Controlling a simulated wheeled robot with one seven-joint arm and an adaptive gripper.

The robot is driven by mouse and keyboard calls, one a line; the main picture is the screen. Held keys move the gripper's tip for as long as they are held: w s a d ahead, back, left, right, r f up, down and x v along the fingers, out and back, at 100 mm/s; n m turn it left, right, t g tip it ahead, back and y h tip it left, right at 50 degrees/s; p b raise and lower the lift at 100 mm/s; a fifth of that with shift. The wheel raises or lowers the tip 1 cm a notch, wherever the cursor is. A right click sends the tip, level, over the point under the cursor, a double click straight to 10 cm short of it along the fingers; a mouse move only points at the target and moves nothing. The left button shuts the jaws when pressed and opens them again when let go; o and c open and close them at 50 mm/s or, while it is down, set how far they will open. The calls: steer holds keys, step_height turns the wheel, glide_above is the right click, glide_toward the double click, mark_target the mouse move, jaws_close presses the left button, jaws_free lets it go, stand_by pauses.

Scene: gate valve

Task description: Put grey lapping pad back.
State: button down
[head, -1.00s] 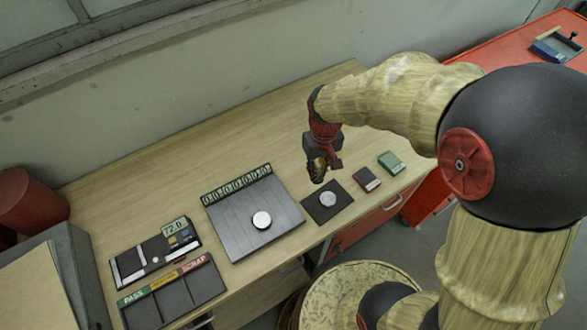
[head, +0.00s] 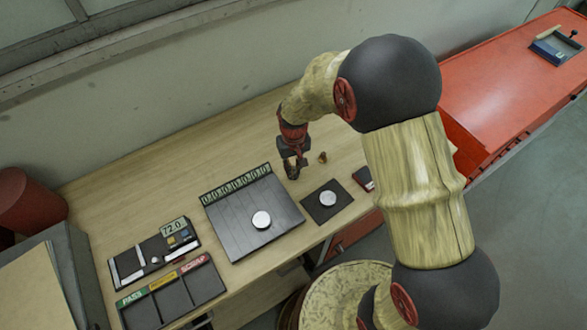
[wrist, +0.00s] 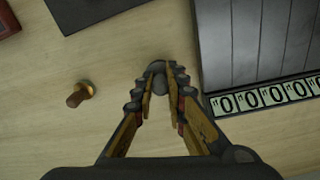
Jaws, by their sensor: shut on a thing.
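My gripper (wrist: 158,76) is shut on a small grey rounded thing (wrist: 159,82), which looks like the grey lapping pad; the fingers hide much of it. In the head view my gripper (head: 292,172) is over the table, just right of the number strip on the dark grooved plate (head: 240,235). In the wrist view the grooved plate (wrist: 265,45) lies to the right of the fingers. A small brown knob-like piece (head: 322,157) stands on the bare table beside my gripper, and it shows in the wrist view (wrist: 80,93) to the left.
A pale disc (head: 261,220) lies on the grooved plate, and another (head: 327,198) on a dark mat (head: 315,211). A dark red block (head: 363,178) is partly behind my arm. A gauge board (head: 150,256) and a sorting tray (head: 172,295) lie left. The back of the table is clear.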

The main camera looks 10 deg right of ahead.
steer(key=shift+f, duration=0.15)
steer(key=c, duration=1.9)
jaws_free()
steer(key=shift+o, duration=0.4)
step_height(320, 180, up, 11)
step_height(320, 180, up, 16)
steer(key=m+t, duration=0.1)
steer(key=t, duration=0.2)
glide_above(294, 168)
steer(key=s+d, duration=0.6)
steer(key=s, duration=0.1)
steer(key=s+d+r+t, duration=0.1)
steer(key=s+d+r, duration=0.1)
steer(key=s, duration=0.5)
steer(key=s+d+r+m+t, duration=0.1)
steer(key=s+d+r, duration=0.1)
steer(key=s+r, duration=0.2)
steer(key=s, duration=0.3)
steer(key=shift+s+r+t+p, duration=0.15)
steer(key=shift+r+t+p, duration=0.1)
steer(key=shift+t+p, duration=0.1)
